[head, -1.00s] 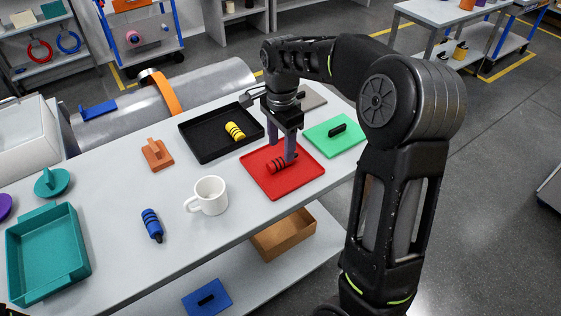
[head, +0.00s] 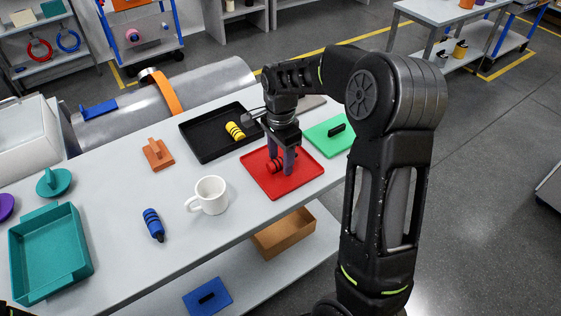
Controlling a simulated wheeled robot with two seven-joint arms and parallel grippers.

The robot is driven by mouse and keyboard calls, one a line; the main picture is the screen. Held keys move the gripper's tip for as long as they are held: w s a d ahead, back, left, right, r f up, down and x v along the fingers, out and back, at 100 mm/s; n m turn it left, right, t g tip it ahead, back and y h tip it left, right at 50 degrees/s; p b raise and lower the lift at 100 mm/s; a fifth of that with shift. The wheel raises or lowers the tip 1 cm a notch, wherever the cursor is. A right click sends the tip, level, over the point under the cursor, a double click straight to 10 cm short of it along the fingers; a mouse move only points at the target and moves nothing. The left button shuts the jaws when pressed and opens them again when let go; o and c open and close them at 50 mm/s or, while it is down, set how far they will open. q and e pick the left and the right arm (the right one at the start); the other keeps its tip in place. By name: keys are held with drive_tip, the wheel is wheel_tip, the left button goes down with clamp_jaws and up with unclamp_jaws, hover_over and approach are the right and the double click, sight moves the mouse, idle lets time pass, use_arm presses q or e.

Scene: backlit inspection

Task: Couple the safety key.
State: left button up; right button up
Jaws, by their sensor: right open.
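A red ribbed cylinder (head: 272,167) with black bands lies on the red tray (head: 290,188). My right gripper (head: 281,165) is open, its two fingers low over the red tray, one on each side of the cylinder as seen from here. The fingers hide part of the cylinder, and I cannot tell whether they touch it. A similar yellow cylinder (head: 235,131) lies on the black tray (head: 205,147). A similar blue cylinder (head: 153,222) lies on the bare table. I cannot tell which one is the safety key. My left gripper is not in view.
A white mug (head: 211,196) stands left of the red tray. A green plate with a black handle (head: 337,130) lies to its right. An orange handled block (head: 157,152), a teal handled disc (head: 54,183) and a teal tray (head: 50,262) are farther left. The table's front edge is close.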

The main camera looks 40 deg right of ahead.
drive_tip(key=shift+c, duration=0.5)
clamp_jaws()
